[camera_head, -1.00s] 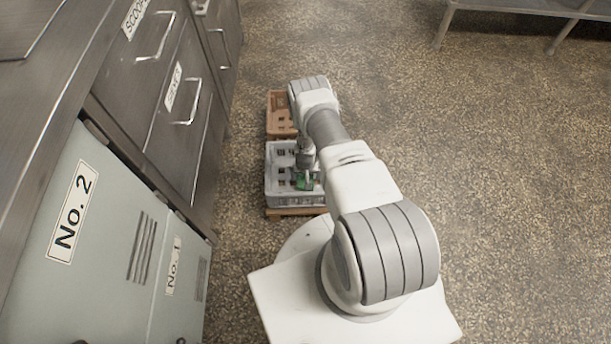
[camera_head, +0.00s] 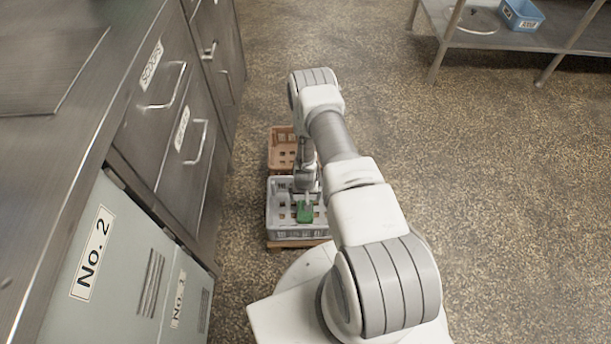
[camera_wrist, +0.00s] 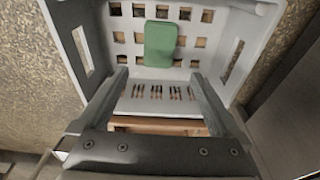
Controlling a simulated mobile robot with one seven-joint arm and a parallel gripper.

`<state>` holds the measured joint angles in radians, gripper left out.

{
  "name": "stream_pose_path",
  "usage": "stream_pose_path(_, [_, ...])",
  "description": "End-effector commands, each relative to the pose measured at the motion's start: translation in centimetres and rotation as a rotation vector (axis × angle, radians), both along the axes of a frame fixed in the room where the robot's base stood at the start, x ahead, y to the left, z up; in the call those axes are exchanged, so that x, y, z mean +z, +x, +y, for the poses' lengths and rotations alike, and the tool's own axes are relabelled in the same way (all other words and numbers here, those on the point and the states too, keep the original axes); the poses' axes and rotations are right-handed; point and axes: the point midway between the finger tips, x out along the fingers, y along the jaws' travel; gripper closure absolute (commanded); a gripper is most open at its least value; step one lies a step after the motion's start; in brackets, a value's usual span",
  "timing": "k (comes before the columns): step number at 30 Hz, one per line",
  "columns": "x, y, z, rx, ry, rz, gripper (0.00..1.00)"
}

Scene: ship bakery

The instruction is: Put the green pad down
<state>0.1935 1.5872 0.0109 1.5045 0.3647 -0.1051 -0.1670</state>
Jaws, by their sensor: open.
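The green pad (camera_head: 305,212) lies in the grey crate (camera_head: 299,235) on the floor. In the wrist view the pad (camera_wrist: 161,44) rests flat on the slotted crate floor, past my fingertips. My gripper (camera_wrist: 160,80) is open, its two dark fingers spread wide with nothing between them. In the head view my gripper (camera_head: 306,190) is above the crate, partly hidden by my arm. The crate's wall with slots (camera_wrist: 265,40) shows in the wrist view.
An orange-brown crate (camera_head: 281,150) stands just behind the grey one. Steel drawers (camera_head: 165,110) and a cabinet marked No. 2 (camera_head: 95,250) line the left. A blue bin (camera_head: 521,14) sits on a low steel shelf (camera_head: 480,38) at the back right. The floor on the right is clear.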

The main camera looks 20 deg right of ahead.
Motion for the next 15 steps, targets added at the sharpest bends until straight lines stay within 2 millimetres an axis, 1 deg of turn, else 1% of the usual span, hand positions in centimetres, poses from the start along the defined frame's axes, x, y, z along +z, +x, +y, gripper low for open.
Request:
stream_pose_path(1, [1.2,1.0,0.0,0.005,0.001,-0.011,0.00])
stream_pose_path(2, [1.9,1.5,0.1,0.008,0.003,-0.015,0.00])
stream_pose_path(5, [5.3,3.6,0.3,0.025,0.010,-0.034,0.00])
stream_pose_path(6, [6.9,4.5,0.4,0.032,0.015,-0.041,0.00])
stream_pose_path(8, [9.5,5.7,0.6,0.043,0.021,-0.052,0.00])
stream_pose_path(9, [11.2,6.5,0.8,0.051,0.023,-0.061,0.00])
stream_pose_path(11, [13.7,7.4,1.0,0.064,0.028,-0.070,0.00])
stream_pose_path(12, [15.4,8.0,1.2,0.072,0.031,-0.077,0.00])
stream_pose_path(14, [18.0,8.7,1.5,0.083,0.034,-0.087,0.00])
stream_pose_path(15, [19.7,9.1,1.7,0.092,0.037,-0.094,0.00])
